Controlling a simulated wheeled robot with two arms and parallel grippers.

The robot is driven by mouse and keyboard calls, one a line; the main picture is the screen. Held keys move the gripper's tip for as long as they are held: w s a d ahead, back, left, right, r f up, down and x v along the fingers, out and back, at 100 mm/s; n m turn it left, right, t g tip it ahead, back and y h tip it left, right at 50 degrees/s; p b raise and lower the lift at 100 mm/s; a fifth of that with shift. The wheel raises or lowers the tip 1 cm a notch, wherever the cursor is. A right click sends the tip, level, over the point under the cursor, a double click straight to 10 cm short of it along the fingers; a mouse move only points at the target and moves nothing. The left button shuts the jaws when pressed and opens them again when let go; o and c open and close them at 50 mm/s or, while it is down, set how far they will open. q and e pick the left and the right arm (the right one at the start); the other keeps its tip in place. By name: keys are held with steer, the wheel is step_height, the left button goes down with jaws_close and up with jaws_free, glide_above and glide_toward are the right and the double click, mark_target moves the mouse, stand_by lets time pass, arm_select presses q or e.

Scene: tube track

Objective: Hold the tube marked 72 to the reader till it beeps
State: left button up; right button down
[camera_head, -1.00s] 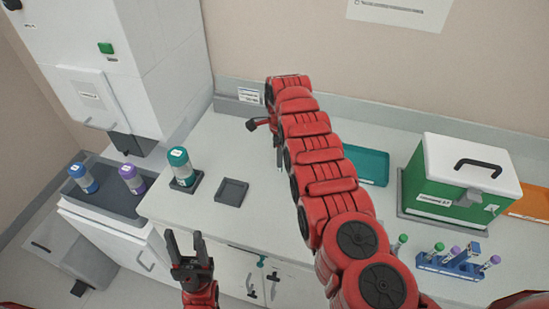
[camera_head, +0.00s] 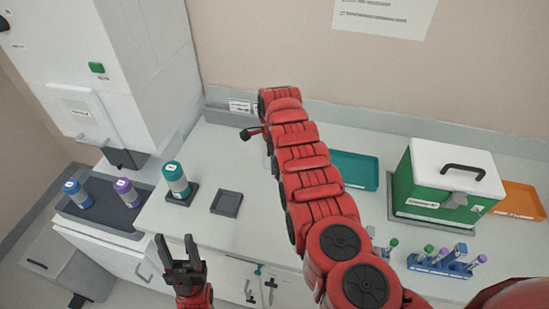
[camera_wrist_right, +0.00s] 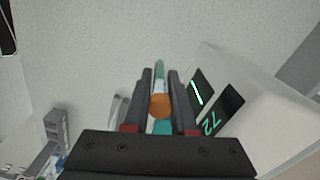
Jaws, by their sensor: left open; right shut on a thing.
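In the right wrist view my right gripper (camera_wrist_right: 160,82) is shut on a slim tube (camera_wrist_right: 159,106) with an orange end towards the camera and teal below it. No number is readable on the tube. Beside the fingers, at the right, is the white reader (camera_wrist_right: 245,80) with two dark displays. One shows a green bar and the other shows green digits reading 72. In the head view my right arm hides the held tube and most of the reader. My left gripper (camera_head: 176,247) is open and empty, in front of the counter's edge.
A blue rack (camera_head: 440,264) with several small tubes stands at the right, near a green box (camera_head: 428,196) with a white lid. Large capped containers stand at left, near an empty dark square holder (camera_head: 227,203).

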steer(key=s+r+p, duration=0.2)
steer(key=p, duration=0.2)
steer(key=s+a+r+p, duration=0.1)
steer(key=s+r+p, duration=0.1)
steer(key=p, duration=0.2)
stand_by(0.5)
